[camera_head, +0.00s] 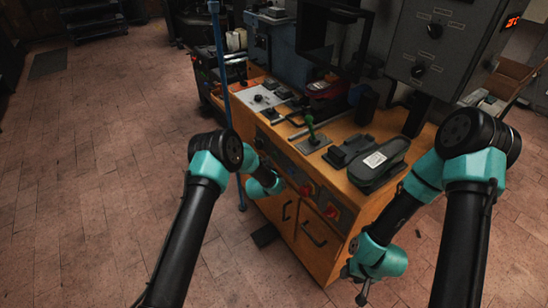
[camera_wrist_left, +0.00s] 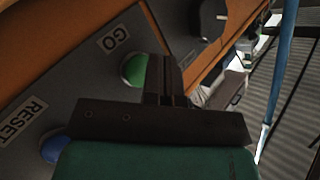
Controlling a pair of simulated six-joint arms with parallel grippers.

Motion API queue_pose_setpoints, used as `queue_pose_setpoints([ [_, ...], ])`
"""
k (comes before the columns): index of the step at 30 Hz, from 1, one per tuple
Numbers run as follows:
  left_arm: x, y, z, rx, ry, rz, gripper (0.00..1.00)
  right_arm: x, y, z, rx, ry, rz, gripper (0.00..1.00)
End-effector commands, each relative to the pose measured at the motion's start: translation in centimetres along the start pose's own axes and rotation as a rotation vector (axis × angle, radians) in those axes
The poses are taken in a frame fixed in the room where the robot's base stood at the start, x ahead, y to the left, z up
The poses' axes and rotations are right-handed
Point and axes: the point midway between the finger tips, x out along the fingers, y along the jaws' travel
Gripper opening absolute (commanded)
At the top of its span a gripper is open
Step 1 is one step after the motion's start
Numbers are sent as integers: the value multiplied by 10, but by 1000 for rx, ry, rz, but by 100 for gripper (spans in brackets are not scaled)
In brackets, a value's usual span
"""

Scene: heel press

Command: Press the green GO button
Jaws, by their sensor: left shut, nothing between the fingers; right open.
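The green GO button (camera_wrist_left: 134,70) shows in the left wrist view on a dark panel, beside its GO label (camera_wrist_left: 114,39). My left gripper (camera_wrist_left: 164,72) is shut and empty, with its fingertips right at the button and overlapping its right edge in that view. I cannot tell whether they touch it. In the head view my left arm (camera_head: 262,184) reaches to the front of the orange cabinet (camera_head: 318,250); its fingertips and the green button are hidden there. My right gripper (camera_head: 363,292) is open and empty, low in front of the cabinet's right side.
A blue button (camera_wrist_left: 54,149) with a RESET label (camera_wrist_left: 22,120) is on the same panel. Red controls (camera_head: 332,212) sit on the cabinet front. A black pedal-like device (camera_head: 378,160) and a green-handled lever (camera_head: 310,128) stand on the top.

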Motion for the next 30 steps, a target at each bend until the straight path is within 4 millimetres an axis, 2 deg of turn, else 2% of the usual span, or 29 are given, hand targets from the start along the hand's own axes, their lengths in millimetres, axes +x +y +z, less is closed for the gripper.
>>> queue_pose_setpoints([
  [30, 6, 5, -5, 0, 0, 0, 0, 0, 0, 0, 0, 0, 0, 43],
])
